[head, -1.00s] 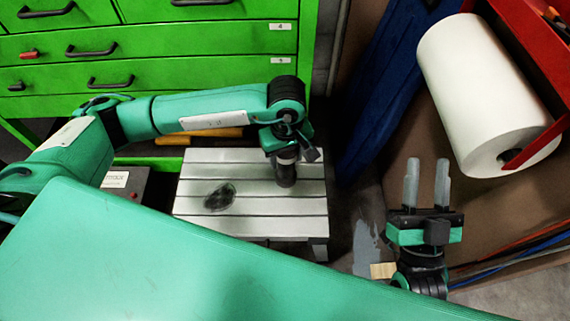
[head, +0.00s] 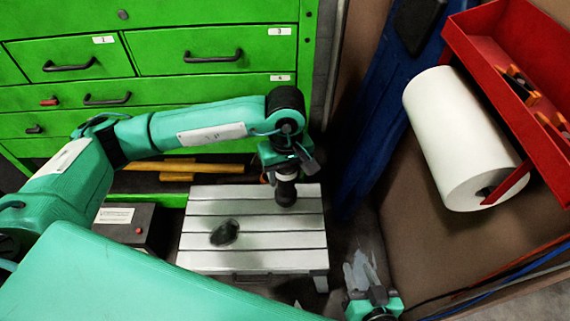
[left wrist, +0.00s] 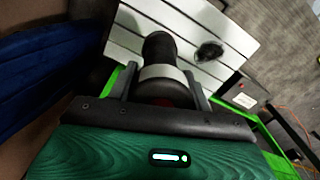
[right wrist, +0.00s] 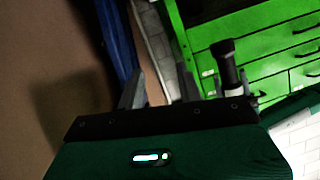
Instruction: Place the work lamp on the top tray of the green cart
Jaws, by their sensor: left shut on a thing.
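The work lamp (head: 286,192) is a dark cylinder with a pale band, hanging head down. My left gripper (head: 283,168) is shut on it, over the back right of a white slatted stool. In the left wrist view the lamp (left wrist: 160,50) sits between the two fingers; it also shows in the right wrist view (right wrist: 227,62). The green drawer unit (head: 150,105) stands behind the stool; I cannot tell if it is the cart, and no top tray shows. My right gripper (head: 368,278) is open and empty at the lower right, fingers apart in the right wrist view (right wrist: 158,92).
The slatted stool (head: 255,262) has a dark patch (head: 225,233) on top. A dark box with a red button (head: 125,232) stands left of it. A white paper roll (head: 460,135) and a red rack (head: 500,80) are at the right, beside a blue upright panel (head: 375,130).

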